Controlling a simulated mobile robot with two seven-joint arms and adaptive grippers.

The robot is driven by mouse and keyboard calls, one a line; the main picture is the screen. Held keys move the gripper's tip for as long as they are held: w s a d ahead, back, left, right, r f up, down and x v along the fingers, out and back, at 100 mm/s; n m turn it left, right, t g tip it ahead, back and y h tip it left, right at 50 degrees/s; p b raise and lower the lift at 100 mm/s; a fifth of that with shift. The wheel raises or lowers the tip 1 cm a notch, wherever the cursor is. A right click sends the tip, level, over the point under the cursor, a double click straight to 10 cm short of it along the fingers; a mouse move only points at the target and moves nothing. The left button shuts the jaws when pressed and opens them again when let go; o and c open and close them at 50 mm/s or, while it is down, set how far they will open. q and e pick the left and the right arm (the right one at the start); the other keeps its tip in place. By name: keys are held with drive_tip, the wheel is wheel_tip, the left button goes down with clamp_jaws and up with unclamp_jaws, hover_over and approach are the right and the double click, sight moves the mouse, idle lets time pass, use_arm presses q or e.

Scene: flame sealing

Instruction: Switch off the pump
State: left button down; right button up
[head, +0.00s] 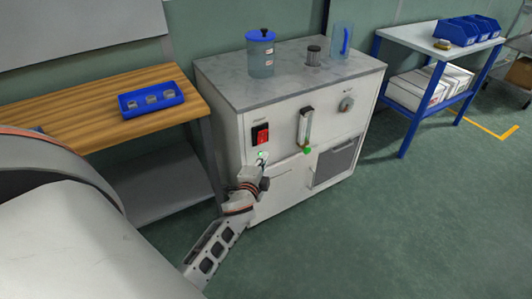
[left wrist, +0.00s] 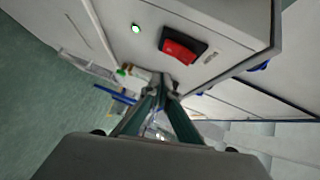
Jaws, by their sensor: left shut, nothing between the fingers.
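The white pump cabinet (head: 225,125) has a red rocker switch (head: 261,134) on its front, with a small green light (head: 261,154) lit below it. In the left wrist view the red switch (left wrist: 183,47) sits in a black frame, and the green light (left wrist: 136,29) glows beside it. My left gripper (head: 262,166) is shut and empty, just below the switch and light in the head view. In the left wrist view its fingertips (left wrist: 160,82) meet near the panel; I cannot tell whether they touch it. My right gripper is not in view.
A flowmeter with a green knob (head: 307,150) and a dial (head: 346,104) are right of the switch. A wooden bench (head: 70,108) is left. Floor at right is free.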

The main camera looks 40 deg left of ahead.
use_arm(q)
drive_tip(key=f+v, duration=0.1)
drive_tip(key=v, duration=0.5)
drive_tip(key=shift+s, duration=0.45)
